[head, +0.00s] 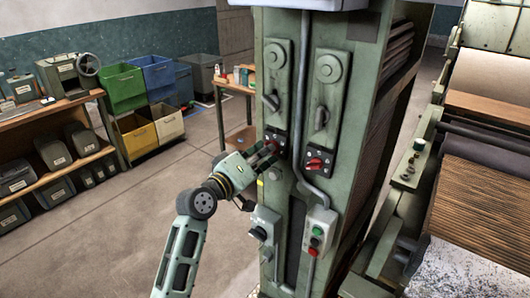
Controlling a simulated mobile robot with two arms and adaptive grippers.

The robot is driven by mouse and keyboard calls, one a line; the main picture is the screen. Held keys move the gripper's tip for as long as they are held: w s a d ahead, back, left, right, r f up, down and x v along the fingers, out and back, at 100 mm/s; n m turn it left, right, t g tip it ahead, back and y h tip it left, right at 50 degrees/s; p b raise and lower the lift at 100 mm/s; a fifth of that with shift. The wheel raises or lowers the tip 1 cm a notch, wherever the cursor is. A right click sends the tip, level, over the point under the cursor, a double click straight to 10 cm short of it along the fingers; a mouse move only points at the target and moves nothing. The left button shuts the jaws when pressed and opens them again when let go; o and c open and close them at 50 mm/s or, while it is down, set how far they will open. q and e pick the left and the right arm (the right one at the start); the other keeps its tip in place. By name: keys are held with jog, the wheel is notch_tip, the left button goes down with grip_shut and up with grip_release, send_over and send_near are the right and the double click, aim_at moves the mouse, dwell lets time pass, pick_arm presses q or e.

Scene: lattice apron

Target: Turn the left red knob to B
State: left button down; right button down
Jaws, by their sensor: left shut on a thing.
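My left gripper (265,152) reaches in from the lower left to the front of the green cabinet (270,195). It is shut on the left red knob (275,145), which sits on a dark plate and is mostly hidden by the fingers. The knob's pointer and letter marks cannot be made out. A second red knob (315,163) sits on a dark plate to the right and is uncovered. My right gripper is not in view.
Grey lever handles (271,102) stand out above the knobs. A grey conduit (301,95) runs between them. A button box (318,232) and a grey box (263,229) sit below. Open floor (120,220) lies to the left.

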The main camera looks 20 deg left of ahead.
pick_arm(q)
jog(key=shift+n+p, duration=0.3)
jog(key=shift+n, duration=0.4)
jog(key=c, duration=1.8)
grip_release()
jog(key=v, duration=1.2)
